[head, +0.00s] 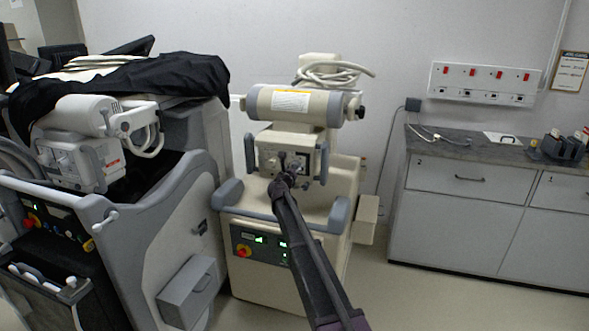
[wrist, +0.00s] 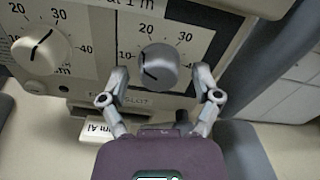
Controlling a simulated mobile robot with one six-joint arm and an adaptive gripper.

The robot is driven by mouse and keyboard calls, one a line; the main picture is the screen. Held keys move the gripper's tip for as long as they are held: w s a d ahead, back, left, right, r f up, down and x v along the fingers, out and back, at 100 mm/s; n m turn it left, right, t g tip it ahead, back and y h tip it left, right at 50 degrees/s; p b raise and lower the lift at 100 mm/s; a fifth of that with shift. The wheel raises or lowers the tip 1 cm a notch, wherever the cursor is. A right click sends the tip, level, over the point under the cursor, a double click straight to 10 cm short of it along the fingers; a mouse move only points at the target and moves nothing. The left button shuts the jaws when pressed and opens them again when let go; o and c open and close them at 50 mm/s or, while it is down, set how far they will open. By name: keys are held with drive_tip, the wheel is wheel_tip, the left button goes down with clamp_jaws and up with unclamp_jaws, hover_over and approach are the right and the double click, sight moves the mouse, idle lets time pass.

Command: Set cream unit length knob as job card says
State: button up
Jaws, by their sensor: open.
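The cream unit (head: 290,220) stands in the middle of the head view, with a small control panel on its front. In the wrist view the panel has a pale knob (wrist: 40,50) at left, its dark line slanting up and right. A grey knob (wrist: 159,66) sits to its right, with a dark mark at its lower left; its dial numbers include 10, 20 and 30. My gripper (wrist: 162,75) is open, one finger on each side of the grey knob; contact is not clear. The knobs' names cannot be read.
A grey covered cart (head: 165,215) with black cloth (head: 150,80) stands close at the left. A grey cabinet (head: 465,215) is at right, with floor between it and the cream unit. A printed tag (wrist: 101,130) lies below the panel.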

clamp_jaws()
